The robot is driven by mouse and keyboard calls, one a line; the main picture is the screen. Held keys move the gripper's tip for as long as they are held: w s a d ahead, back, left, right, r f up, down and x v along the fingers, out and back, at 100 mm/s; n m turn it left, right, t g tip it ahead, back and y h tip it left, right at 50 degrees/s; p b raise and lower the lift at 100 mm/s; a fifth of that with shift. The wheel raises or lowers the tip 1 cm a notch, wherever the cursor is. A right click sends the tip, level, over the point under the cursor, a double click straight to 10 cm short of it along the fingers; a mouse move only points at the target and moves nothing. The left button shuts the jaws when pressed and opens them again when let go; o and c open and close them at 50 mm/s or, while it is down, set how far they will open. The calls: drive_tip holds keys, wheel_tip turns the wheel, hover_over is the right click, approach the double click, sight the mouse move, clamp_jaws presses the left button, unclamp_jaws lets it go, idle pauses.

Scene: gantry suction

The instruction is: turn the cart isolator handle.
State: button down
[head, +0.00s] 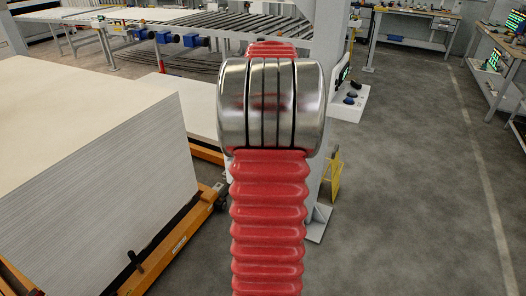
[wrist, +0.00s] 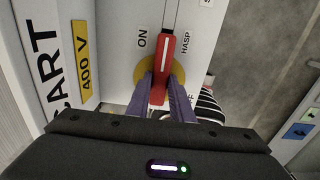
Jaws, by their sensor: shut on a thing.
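The cart isolator handle (wrist: 165,52) is a red lever with a pale stripe, seen in the wrist view on a round yellow plate (wrist: 143,69). It points up in the picture, between the printed words ON at left and HASP at right. Another word at lower right is partly hidden, with "F" showing. My gripper (wrist: 163,84) has purple fingers, one on each side of the lower part of the handle, shut on it. The handle and gripper do not show in the head view, where my red and metal arm blocks the middle.
The pale panel carries a CART label (wrist: 41,50) and a yellow 400 V label (wrist: 84,55). In the head view, a stack of white sheets (head: 95,190) on an orange cart (head: 178,243) stands at left. A roller conveyor (head: 235,22) is behind. Floor at right is clear.

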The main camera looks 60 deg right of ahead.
drive_tip(key=shift+s+d+r, duration=0.1)
drive_tip(key=shift+d+r, duration=0.1)
drive_tip(key=shift+d, duration=0.1)
drive_tip(key=c, duration=1.9)
unclamp_jaws()
drive_tip(key=o, duration=0.3)
drive_tip(key=shift+a+f, duration=0.1)
drive_tip(key=shift+a, duration=0.05)
drive_tip(key=shift+o, duration=0.2)
wheel_tip(320, 180, up, 14)
drive_tip(key=shift+f, duration=0.15)
